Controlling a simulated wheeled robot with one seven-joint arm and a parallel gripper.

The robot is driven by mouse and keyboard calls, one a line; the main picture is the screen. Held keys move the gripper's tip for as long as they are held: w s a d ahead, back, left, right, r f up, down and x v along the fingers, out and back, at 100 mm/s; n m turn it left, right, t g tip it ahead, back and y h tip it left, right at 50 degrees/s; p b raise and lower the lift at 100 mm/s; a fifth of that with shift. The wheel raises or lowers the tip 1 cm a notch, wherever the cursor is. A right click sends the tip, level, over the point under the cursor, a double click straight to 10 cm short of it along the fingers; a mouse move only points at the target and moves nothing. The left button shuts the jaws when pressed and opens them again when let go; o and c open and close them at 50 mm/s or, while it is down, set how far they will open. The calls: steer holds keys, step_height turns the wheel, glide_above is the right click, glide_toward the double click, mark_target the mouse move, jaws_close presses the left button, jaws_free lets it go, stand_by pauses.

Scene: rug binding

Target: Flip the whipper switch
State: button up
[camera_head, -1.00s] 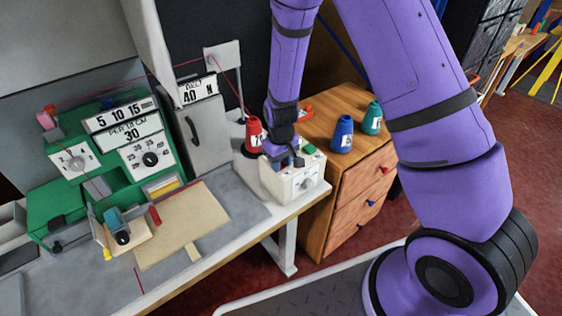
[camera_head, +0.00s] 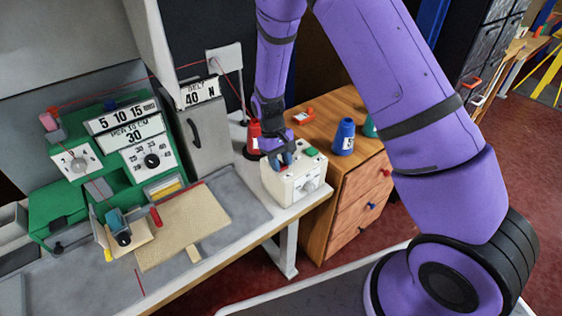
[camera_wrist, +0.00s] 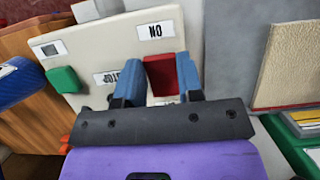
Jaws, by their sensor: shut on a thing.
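In the wrist view, the box top (camera_wrist: 100,45) has an upside-down ON label (camera_wrist: 155,30) and a second label partly hidden by a finger. A red switch (camera_wrist: 160,75) stands between the blue fingers of my gripper (camera_wrist: 159,68), which are shut on it. The gripper (camera_head: 281,160) also shows from the head camera, low over the box's left part. The lower part of the switch is hidden.
A red cone (camera_head: 253,138) stands close behind my gripper. A blue cone (camera_head: 343,136) stands on the wooden drawer cabinet (camera_head: 345,195) to the right. The green machine (camera_head: 110,160) is at the left.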

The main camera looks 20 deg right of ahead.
steer(key=o, duration=0.9)
steer(key=shift+o, duration=0.2)
steer(key=v, duration=1.1)
steer(key=shift+f, duration=0.1)
